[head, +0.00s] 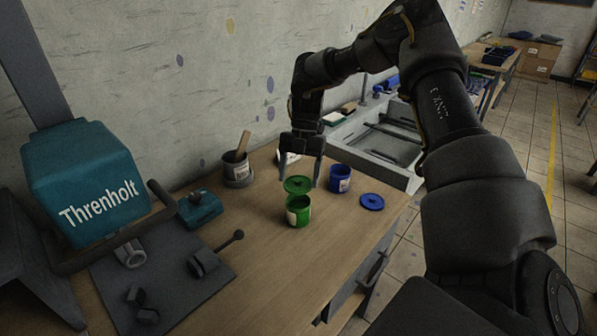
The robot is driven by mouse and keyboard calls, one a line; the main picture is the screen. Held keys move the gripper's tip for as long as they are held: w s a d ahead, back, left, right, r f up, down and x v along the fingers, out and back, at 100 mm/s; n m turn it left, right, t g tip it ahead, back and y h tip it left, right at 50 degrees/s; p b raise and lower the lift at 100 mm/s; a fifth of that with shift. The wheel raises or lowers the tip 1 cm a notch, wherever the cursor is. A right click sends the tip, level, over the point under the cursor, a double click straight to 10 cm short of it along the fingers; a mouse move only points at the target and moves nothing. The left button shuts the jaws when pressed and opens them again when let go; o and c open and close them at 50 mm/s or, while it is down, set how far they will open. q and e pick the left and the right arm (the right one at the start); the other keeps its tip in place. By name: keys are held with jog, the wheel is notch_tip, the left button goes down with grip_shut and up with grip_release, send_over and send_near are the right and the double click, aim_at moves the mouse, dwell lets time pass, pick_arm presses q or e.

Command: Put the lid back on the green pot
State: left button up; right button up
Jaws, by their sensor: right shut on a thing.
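The green pot (299,213) stands upright on the wooden table, with a pale label on its left side. The green lid (297,184) is tilted just above and behind the pot's rim. My right gripper (299,180) points down behind the pot, its fingers shut on the lid. Whether the lid's lower edge touches the pot cannot be told. My left gripper is not in view.
A blue pot (340,179) stands right of the green pot, its blue lid (371,202) flat near the table's right edge. A grey pot with a wooden stick (238,172) stands left. A teal Threnholt machine (85,180) fills the left. Bare table (265,260) lies in front.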

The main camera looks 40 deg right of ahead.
aim_at(299, 185)
notch_tip(299, 185, down, 4)
jog(key=shift+b, duration=1.05)
jog(key=shift+f+b, duration=0.45)
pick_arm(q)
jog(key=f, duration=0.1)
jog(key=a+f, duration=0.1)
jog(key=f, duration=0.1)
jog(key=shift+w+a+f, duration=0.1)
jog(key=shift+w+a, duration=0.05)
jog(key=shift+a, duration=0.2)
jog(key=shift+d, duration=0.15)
pick_arm(e)
jog(key=shift+r, duration=0.1)
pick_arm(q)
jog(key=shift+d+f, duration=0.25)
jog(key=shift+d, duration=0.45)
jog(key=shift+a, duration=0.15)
